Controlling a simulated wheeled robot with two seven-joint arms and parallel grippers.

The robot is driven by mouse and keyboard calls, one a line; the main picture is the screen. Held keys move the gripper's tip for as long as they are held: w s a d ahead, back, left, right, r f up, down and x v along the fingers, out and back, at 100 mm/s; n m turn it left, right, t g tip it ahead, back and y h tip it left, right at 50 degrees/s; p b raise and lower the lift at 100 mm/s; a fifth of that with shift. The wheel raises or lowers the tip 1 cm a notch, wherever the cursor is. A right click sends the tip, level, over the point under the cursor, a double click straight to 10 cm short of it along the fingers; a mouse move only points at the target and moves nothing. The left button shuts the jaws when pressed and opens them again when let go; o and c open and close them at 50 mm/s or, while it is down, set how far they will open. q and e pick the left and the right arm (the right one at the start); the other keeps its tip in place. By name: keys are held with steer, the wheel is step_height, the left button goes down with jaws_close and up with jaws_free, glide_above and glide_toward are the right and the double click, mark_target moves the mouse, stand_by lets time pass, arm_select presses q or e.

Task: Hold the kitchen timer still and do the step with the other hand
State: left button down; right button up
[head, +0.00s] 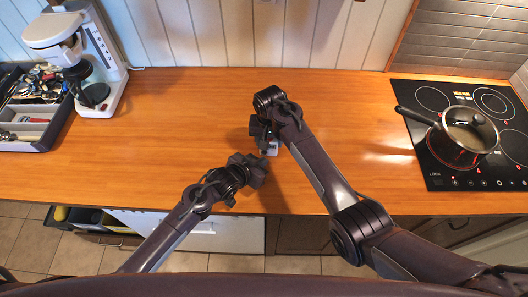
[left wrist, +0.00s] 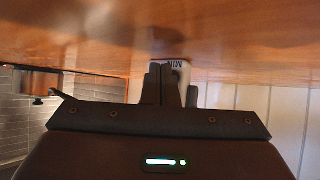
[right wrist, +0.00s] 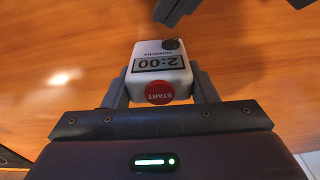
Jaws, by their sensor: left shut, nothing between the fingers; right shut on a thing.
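The white kitchen timer (right wrist: 150,85) stands on the wooden counter. In the right wrist view it shows a display reading 2:00, a red START button (right wrist: 160,92) and a dark knob (right wrist: 170,44). My right gripper (right wrist: 160,88) is shut on the timer's sides. In the head view the timer (head: 271,148) is partly hidden by my right gripper (head: 267,140). My left gripper (head: 264,162) is shut and empty, close in front of the timer. In the left wrist view its closed fingers (left wrist: 165,80) cover part of the timer (left wrist: 182,66); whether they touch it I cannot tell.
A cutlery tray (head: 52,131) and a white kitchen appliance (head: 100,50) stand at the left. A lidded pot (head: 465,135) sits on the black hob (head: 440,180) at the right. The wooden counter (head: 170,110) is clear between the appliance and my grippers.

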arm_select(q)
steer(key=shift+w, duration=0.15)
steer(key=shift+w, duration=0.25)
steer(key=shift+w, duration=0.35)
stand_by(0.8)
steer(key=shift+s, duration=0.8)
steer(key=shift+s+a, duration=0.2)
steer(key=shift+s, duration=2.3)
